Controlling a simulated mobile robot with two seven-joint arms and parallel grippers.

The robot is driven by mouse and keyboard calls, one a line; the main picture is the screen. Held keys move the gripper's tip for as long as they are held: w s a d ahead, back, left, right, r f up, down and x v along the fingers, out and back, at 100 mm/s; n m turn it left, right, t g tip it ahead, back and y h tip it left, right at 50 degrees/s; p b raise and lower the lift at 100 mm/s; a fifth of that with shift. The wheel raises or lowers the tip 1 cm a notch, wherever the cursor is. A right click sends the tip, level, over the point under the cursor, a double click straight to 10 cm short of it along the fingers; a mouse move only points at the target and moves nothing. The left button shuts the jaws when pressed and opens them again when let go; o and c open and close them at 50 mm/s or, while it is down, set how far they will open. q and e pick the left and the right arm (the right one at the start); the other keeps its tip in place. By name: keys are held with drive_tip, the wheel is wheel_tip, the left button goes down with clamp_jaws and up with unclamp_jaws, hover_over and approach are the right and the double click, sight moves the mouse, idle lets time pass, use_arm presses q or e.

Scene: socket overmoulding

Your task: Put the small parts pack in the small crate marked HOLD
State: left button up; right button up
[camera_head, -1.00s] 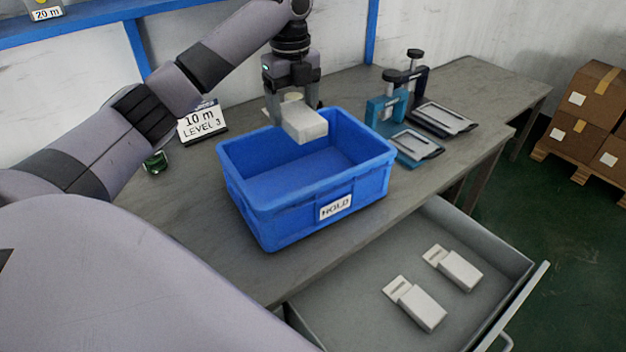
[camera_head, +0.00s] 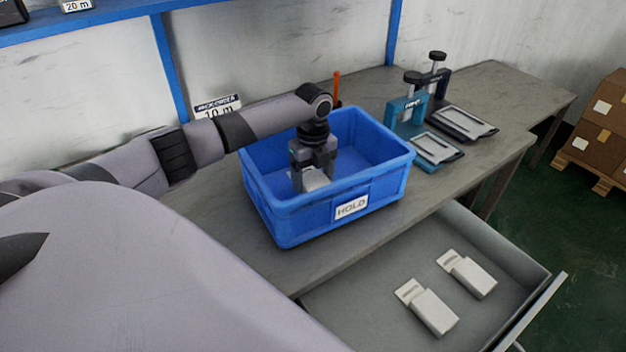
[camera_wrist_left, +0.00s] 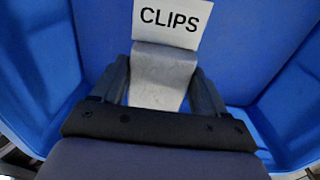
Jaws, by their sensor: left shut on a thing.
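The small parts pack (camera_head: 314,180) is a pale grey-white block with a tag reading CLIPS. In the left wrist view the pack (camera_wrist_left: 162,78) sits between both fingers. My left gripper (camera_head: 314,176) is shut on it, pointing down inside the blue crate marked HOLD (camera_head: 290,222). The crate's blue walls fill the left wrist view around the pack (camera_wrist_left: 255,50). I cannot tell whether the pack touches the crate floor. The gripper hides part of the pack in the head view. My right gripper is not in view.
The crate stands on a grey bench (camera_head: 215,222). An open drawer (camera_head: 385,310) below holds two similar pale packs (camera_head: 428,308) (camera_head: 467,275). Two clamp stands with trays (camera_head: 435,147) (camera_head: 465,122) are right of the crate. Cardboard boxes (camera_head: 600,130) stand far right.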

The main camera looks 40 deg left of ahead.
sight(313, 178)
use_arm(q)
drive_tip(key=shift+f, duration=0.7)
drive_tip(key=shift+f, duration=0.6)
drive_tip(key=o, duration=1.1)
drive_tip(key=shift+c, duration=0.2)
wheel_tip(313, 178, up, 13)
drive_tip(key=shift+r, duration=0.15)
